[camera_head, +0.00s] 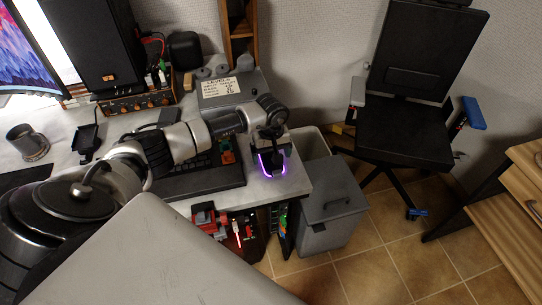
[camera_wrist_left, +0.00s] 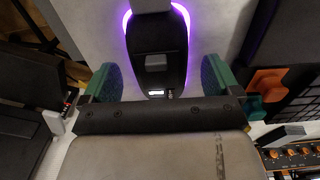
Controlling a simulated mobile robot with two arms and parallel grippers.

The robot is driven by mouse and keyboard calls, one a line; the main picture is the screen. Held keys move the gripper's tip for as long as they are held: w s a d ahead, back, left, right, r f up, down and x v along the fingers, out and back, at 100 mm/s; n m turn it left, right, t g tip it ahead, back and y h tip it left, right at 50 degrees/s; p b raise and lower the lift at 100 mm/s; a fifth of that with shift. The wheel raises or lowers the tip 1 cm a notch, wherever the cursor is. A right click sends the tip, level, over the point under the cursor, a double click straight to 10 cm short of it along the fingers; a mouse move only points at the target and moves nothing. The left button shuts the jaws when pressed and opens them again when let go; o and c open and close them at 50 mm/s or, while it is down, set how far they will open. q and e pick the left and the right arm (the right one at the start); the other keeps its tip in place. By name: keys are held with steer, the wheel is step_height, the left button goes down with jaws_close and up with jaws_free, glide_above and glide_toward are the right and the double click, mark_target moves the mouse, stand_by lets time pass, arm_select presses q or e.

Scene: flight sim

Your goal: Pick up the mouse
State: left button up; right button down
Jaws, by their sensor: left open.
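The mouse (camera_head: 270,171) is black with a glowing purple edge and sits near the right front corner of the desk (camera_head: 295,185). In the left wrist view the mouse (camera_wrist_left: 157,62) lies ahead, between the two fingers in the picture. My left gripper (camera_head: 268,148) is over it and hides part of it in the head view. In the left wrist view the left gripper (camera_wrist_left: 160,76) is open, with a green-padded finger on each side. I cannot tell whether the fingers touch the mouse. My right gripper is not in view.
A dark keyboard (camera_head: 207,184) lies left of the mouse. A grey box with a label (camera_head: 222,88) stands behind. A grey bin (camera_head: 330,205) stands right of the desk, and a black chair (camera_head: 405,130) beyond it. A speaker (camera_head: 95,45) and a cup (camera_head: 28,142) are at left.

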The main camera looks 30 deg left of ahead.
arm_select(q)
steer(key=shift+f, duration=0.4)
steer(key=shift+c, duration=0.4)
steer(key=c, duration=1)
steer(key=shift+o, duration=0.2)
steer(key=shift+r, duration=0.2)
